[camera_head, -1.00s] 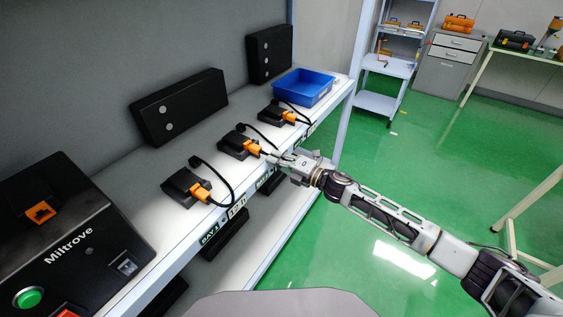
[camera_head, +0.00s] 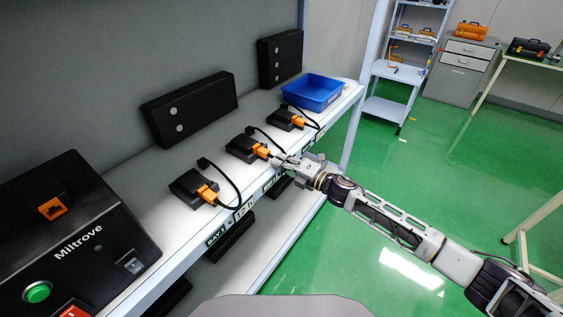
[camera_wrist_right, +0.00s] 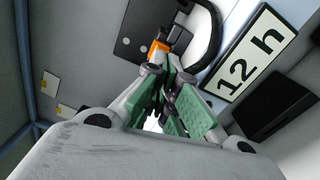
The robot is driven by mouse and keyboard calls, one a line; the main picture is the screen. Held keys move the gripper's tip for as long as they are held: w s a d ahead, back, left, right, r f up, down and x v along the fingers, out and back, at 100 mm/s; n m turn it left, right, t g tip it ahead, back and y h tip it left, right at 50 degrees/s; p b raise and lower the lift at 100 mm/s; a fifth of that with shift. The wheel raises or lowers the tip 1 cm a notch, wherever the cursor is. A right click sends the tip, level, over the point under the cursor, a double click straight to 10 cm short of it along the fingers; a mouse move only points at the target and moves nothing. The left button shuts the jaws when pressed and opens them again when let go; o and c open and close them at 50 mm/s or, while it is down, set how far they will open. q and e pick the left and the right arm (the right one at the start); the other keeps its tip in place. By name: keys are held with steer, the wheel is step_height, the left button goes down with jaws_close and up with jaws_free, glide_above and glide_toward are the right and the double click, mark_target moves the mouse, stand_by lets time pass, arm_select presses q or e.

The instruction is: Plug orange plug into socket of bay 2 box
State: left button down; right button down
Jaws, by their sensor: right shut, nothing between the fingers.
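Three black boxes stand in a row on the white shelf, each with an orange plug at its front. The middle box (camera_head: 241,147) has its orange plug (camera_head: 262,151) at the socket side, with a black cable running from it; I cannot tell how deep it sits. My right gripper (camera_head: 278,160) is at the front of this plug, its fingers shut and empty. In the right wrist view the shut fingertips (camera_wrist_right: 165,75) are close to an orange plug (camera_wrist_right: 158,48); whether they touch is unclear. My left gripper is not in view.
The nearest box (camera_head: 192,187) and the far box (camera_head: 285,119) also have plugs and looped cables. A blue tray (camera_head: 313,95) is at the shelf's far end. A Miltrove console (camera_head: 80,240) stands at left. A "12 h" label (camera_wrist_right: 250,52) is beside the gripper.

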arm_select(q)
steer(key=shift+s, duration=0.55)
arm_select(e)
steer(key=shift+w+a, duration=0.2)
steer(key=shift+a, duration=0.05)
steer(key=shift+w+a, duration=0.1)
steer(key=shift+a, duration=0.05)
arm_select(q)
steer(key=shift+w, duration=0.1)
arm_select(e)
steer(key=shift+a, duration=0.1)
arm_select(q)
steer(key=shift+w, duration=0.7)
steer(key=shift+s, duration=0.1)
